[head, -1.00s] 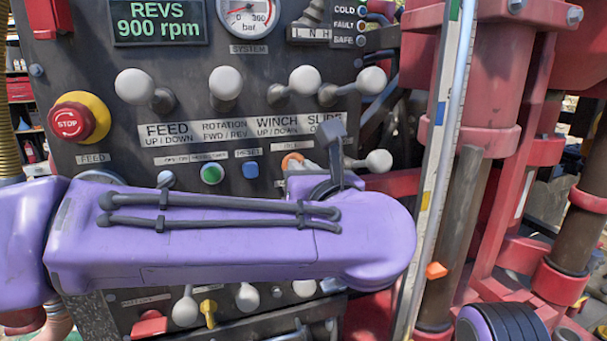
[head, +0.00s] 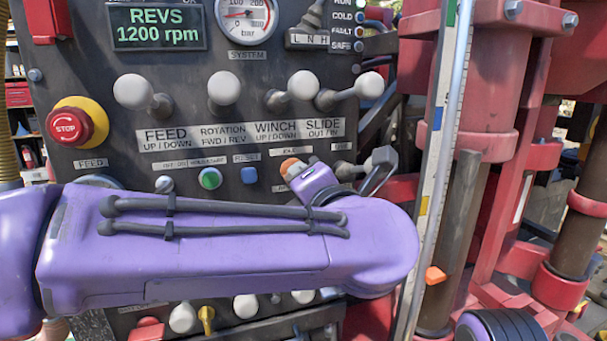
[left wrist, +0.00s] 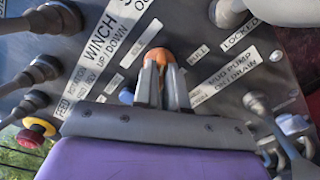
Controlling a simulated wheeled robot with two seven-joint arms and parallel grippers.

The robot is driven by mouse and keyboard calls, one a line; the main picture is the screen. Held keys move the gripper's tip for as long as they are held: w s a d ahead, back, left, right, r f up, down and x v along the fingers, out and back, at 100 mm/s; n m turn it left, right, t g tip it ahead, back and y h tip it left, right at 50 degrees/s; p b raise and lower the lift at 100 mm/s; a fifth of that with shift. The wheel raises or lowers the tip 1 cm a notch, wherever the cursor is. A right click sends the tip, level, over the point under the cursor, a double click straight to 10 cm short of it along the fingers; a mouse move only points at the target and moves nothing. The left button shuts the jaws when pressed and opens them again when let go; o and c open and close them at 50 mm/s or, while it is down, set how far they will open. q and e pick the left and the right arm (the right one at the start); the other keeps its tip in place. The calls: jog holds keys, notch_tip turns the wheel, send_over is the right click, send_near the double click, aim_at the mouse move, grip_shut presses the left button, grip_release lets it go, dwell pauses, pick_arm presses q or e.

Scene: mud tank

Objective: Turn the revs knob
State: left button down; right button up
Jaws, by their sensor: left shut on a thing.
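The orange revs knob (head: 289,163) sits on the dark control panel, below the WINCH and SLIDE levers. My left gripper (head: 297,172) reaches it from below right and mostly hides it in the head view. In the left wrist view the gripper's two grey fingers (left wrist: 164,72) are closed on the orange knob (left wrist: 159,54), whose top shows between and beyond their tips. The REVS display (head: 157,27) at the upper left of the head view reads 1200 rpm.
A row of grey-knobbed levers (head: 223,89) stands out above the knob. The red stop button (head: 68,126) is at the left; the green button (head: 209,178) and blue reset button (head: 250,174) are left of the knob. A steel rail (head: 437,170) stands to the right.

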pick_arm(q)
jog(key=m+p, duration=0.1)
jog(key=m, duration=0.3)
jog(key=shift+m+p, duration=0.4)
jog(key=shift+f, duration=0.1)
jog(key=c, duration=1.2)
grip_release()
jog(key=shift+d, duration=0.1)
jog(key=b+v, duration=0.4)
jog(key=v, duration=0.6)
jog(key=shift+s, duration=0.25)
